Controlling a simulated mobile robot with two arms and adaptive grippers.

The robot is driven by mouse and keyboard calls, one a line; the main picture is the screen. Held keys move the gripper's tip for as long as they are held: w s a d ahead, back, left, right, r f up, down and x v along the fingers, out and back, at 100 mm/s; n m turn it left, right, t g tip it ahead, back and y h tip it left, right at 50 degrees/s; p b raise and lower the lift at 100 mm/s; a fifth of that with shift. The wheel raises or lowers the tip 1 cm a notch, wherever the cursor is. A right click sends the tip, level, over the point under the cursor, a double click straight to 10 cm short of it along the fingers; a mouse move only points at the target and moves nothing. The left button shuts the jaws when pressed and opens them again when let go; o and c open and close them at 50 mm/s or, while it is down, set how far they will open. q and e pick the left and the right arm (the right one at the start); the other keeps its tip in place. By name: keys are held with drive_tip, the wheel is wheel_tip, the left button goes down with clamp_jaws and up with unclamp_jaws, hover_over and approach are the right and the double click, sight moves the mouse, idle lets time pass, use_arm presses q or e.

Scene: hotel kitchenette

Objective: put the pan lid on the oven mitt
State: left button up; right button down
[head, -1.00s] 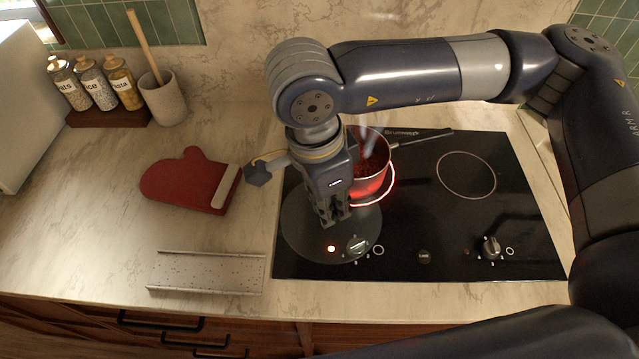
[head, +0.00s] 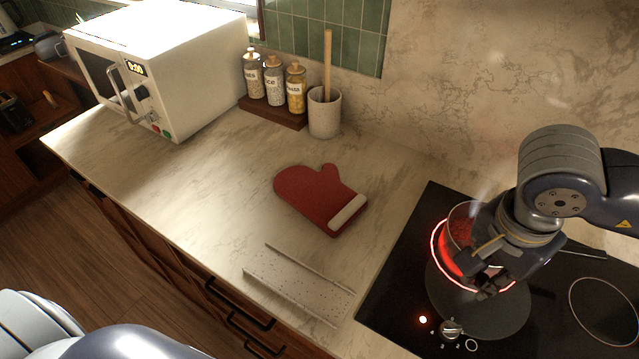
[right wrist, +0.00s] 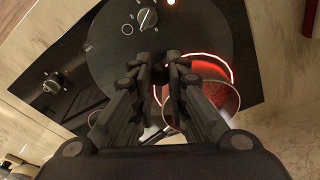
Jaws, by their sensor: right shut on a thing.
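The pan lid (head: 470,308) is a dark, round, see-through disc over the front-left of the hob. My right gripper (head: 487,284) is shut on it near its middle; the wrist view also shows the fingers (right wrist: 158,66) closed at the lid (right wrist: 112,42). I cannot tell how high the lid is above the hob. The red oven mitt (head: 318,196) with a pale cuff lies flat on the counter, left of the hob and well apart from the lid. My left gripper is out of view.
A perforated metal piece (head: 298,284) lies in front of the mitt. Spice jars (head: 274,82), a utensil crock (head: 324,114) and a white microwave (head: 165,60) stand farther back.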

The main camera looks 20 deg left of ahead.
sight(517, 286)
drive_tip(key=d+n, duration=0.1)
drive_tip(key=w+d+n, duration=0.1)
drive_tip(key=d+n, duration=0.1)
drive_tip(key=shift+n+y, duration=0.3)
drive_tip(key=shift+w+d+r+n+y, duration=0.15)
drive_tip(key=shift+w+d+n, duration=0.1)
drive_tip(key=shift+d+n, duration=0.7)
drive_tip(key=shift+w+d+f+n+y, duration=0.1)
drive_tip(key=shift+w+d+n+y, duration=0.1)
drive_tip(key=shift+d+n, duration=0.75)
drive_tip(key=shift+a, duration=0.3)
